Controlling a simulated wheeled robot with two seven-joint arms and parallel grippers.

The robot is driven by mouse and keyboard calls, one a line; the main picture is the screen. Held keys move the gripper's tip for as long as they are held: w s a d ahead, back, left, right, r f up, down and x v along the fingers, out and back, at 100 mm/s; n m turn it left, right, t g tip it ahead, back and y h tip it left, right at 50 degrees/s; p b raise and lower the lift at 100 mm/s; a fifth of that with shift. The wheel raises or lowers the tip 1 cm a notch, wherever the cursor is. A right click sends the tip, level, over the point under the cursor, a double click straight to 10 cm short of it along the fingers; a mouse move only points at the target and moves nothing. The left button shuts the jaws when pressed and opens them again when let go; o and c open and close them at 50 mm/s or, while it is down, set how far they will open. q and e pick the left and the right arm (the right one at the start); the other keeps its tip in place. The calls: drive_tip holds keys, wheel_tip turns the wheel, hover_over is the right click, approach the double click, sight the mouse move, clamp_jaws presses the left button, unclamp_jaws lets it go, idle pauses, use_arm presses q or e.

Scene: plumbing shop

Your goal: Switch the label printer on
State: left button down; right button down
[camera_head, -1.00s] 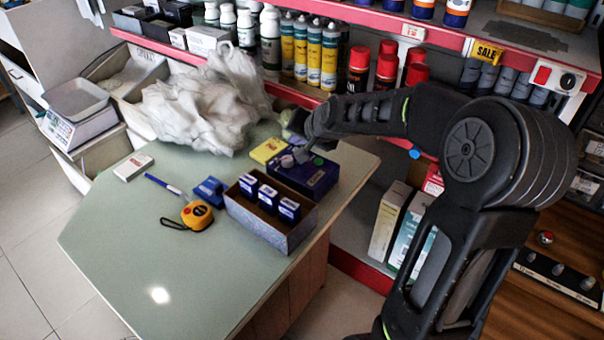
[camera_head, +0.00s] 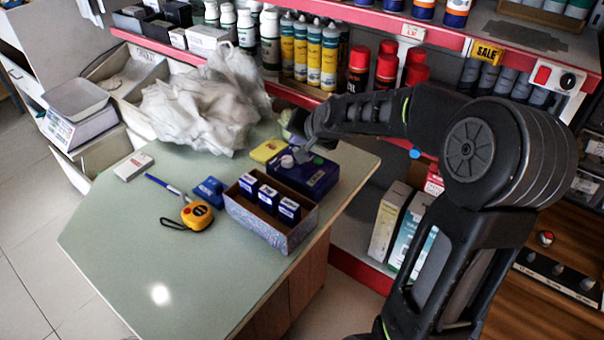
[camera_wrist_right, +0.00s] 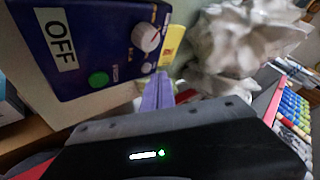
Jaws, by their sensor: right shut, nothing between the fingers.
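The label printer (camera_head: 312,181) is a dark blue box on the green counter, beside a patterned carton. In the right wrist view, the printer (camera_wrist_right: 95,40) shows a white sign (camera_wrist_right: 56,39) reading OFF, a green button (camera_wrist_right: 98,79), a large white knob (camera_wrist_right: 147,37) and a smaller white knob (camera_wrist_right: 148,69). My right gripper (camera_head: 300,156) is over the printer's top, close to the knobs. Its shut fingers (camera_wrist_right: 157,92) are empty and lie near the smaller knob; I cannot tell whether they touch it. My left gripper is out of view.
The patterned carton (camera_head: 265,233) holding small blue boxes stands in front of the printer. A yellow pad (camera_head: 266,150) and a crumpled white bag (camera_head: 205,110) lie behind. A tape measure (camera_head: 197,215), blue pen (camera_head: 165,185) and blue object (camera_head: 209,191) lie left. The front counter is clear.

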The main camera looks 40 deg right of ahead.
drive_tip(key=shift+f, duration=0.15)
drive_tip(key=shift+f+b, duration=0.3)
drive_tip(key=shift+b, duration=0.1)
drive_tip(key=shift+f, duration=0.15)
idle(0.4)
drive_tip(key=shift+r+p, duration=0.4)
drive_tip(key=shift+r, duration=0.25)
wheel_tip(320, 180, up, 6)
drive_tip(key=p, duration=0.5)
idle(1.7)
